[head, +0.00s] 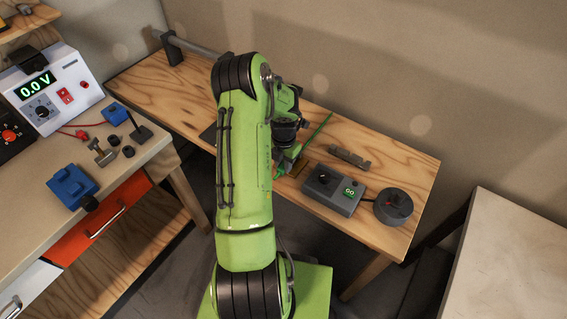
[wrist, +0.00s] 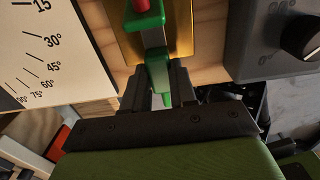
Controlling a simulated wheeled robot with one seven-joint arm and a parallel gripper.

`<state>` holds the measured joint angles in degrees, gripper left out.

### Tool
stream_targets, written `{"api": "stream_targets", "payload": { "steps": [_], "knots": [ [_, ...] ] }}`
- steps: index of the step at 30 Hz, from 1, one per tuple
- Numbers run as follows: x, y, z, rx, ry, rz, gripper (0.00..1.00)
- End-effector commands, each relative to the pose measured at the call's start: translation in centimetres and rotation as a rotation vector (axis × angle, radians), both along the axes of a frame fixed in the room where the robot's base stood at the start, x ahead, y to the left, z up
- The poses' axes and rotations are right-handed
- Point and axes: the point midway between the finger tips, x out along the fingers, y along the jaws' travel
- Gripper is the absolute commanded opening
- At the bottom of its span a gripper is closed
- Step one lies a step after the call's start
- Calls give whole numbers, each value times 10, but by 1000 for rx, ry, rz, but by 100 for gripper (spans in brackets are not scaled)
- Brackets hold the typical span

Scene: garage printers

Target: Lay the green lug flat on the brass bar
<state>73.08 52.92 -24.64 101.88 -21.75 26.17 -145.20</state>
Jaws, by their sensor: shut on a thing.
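My gripper (wrist: 159,86) is shut on the green lug (wrist: 158,70), with a dark finger on each side of it. The lug extends up the wrist view from the fingers, and a red part (wrist: 143,6) shows at its far end. The brass bar (wrist: 182,32) lies behind the lug in that view, on the wooden bench. The lug overlaps the bar in the picture; I cannot tell whether they touch. In the head view my arm hides most of the gripper, and a small piece of the brass bar (head: 299,168) shows beside it.
A white angle-scale card (wrist: 50,45) lies left of the bar.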

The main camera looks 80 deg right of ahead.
Motion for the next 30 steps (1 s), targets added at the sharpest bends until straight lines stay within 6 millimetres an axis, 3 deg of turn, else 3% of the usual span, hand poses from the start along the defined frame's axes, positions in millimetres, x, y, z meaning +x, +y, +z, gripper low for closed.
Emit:
{"api": "stream_targets", "payload": {
  "steps": [30],
  "knots": [
    [0, 0, -10, 0, 0, 0, 0]
  ]
}}
